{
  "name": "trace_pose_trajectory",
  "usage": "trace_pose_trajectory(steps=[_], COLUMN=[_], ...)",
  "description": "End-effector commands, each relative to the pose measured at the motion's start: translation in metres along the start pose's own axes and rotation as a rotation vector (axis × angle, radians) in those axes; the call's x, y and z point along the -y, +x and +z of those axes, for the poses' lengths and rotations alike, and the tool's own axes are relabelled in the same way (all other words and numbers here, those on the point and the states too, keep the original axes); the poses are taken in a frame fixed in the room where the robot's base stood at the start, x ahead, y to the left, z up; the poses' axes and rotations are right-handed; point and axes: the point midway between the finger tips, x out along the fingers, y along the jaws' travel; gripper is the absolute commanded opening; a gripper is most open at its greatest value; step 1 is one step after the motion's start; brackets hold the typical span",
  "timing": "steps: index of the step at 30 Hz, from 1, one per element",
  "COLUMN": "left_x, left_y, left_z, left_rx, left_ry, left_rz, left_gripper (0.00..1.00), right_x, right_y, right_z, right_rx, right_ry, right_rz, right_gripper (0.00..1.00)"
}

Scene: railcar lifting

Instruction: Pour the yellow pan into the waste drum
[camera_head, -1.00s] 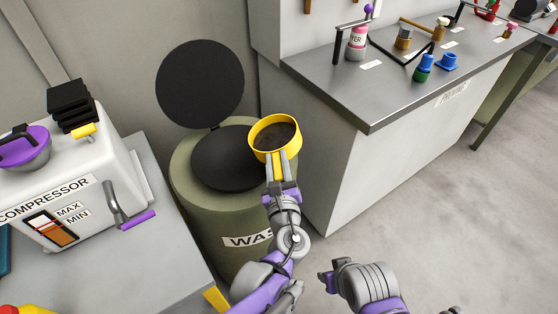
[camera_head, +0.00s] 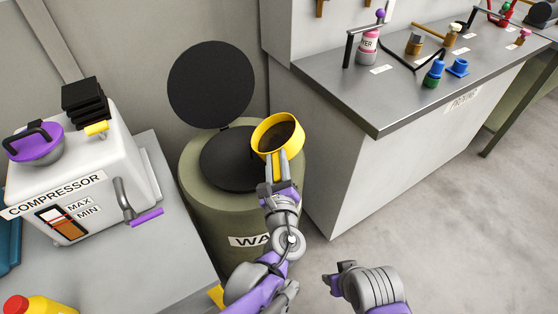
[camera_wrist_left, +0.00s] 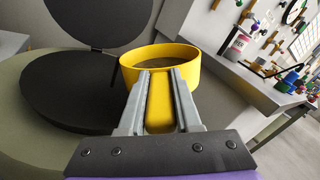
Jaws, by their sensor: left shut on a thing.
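The yellow pan (camera_head: 262,136) is round, with dark contents inside. My left gripper (camera_head: 277,168) is shut on its handle, which also shows between the fingers in the left wrist view (camera_wrist_left: 159,100). The olive waste drum (camera_head: 200,205) stands behind and left of the gripper. Its round black lid (camera_head: 210,85) stands up at the back, above a black round top area (camera_head: 225,160). The pan is held over the drum's right edge, beside the black area, looking slightly tilted. My right gripper (camera_head: 335,279) is at the lower right, away from the drum; its fingers are unclear.
A white compressor (camera_head: 100,160) with a purple-handled lever stands on a grey bench at left. A metal-topped counter (camera_head: 345,100) with bottles and small blue and green parts stands close to the pan's right. Open floor lies at lower right.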

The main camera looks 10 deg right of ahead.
Motion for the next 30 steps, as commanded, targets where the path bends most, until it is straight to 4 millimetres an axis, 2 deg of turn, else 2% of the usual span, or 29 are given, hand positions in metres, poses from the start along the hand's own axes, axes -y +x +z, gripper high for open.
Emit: trace_pose_trajectory(steps=[20,30], left_x=[-0.010,-0.014], left_y=[0.000,0.000], left_z=[0.012,0.018], left_rx=[0.000,0.001], left_ry=[-0.150,-0.312], left_rz=[0.001,0.000], left_gripper=[0.00,0.00], right_x=[0.000,0.000], right_y=[-0.003,-0.004], right_z=[-0.001,-0.002], right_rx=[-0.001,-0.002], right_ry=[0.000,0.000], right_rz=[0.000,0.000], right_gripper=[0.45,0.45])
